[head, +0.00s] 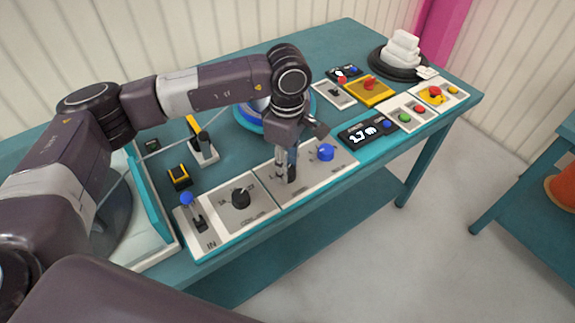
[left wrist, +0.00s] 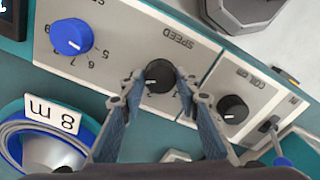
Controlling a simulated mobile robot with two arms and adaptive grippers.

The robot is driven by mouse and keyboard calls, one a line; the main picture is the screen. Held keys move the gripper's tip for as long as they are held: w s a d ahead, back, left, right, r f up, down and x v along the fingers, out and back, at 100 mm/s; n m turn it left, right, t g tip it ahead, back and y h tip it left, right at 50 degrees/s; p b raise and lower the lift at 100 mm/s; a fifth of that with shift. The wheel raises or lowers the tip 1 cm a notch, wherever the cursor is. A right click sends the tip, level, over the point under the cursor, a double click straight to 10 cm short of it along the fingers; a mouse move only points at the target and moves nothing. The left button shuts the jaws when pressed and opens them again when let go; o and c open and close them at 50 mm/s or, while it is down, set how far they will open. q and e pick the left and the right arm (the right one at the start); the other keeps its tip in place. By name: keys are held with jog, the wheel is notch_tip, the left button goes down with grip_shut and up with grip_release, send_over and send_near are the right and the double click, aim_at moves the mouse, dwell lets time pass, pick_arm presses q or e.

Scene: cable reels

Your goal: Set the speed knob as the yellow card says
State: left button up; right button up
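The speed knob (left wrist: 160,76) is black with a white pointer mark, beside the word SPEED on a light panel (left wrist: 125,35). My left gripper (left wrist: 160,78) points down over it, with one finger on each side of the knob. The fingers look open, with small gaps to the knob; whether they touch it I cannot tell. In the head view my left gripper (head: 287,178) stands over the panel (head: 318,178) and hides the speed knob. I cannot make out a yellow card in either view. My right gripper is not in view.
A blue knob (head: 325,152) and another black knob (head: 241,197) flank the gripper. A blue-tipped lever (head: 187,198) is at the panel's left end. A blue reel (left wrist: 40,135) with an "8 m" tag lies behind. Several switch boxes, including a yellow one (head: 355,90), stand farther right.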

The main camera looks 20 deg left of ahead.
pick_arm(q)
jog(key=o, duration=0.3)
jog(key=shift+o, duration=0.2)
jog(key=shift+r, duration=0.1)
notch_tip(320, 180, up, 12)
dwell(0.5)
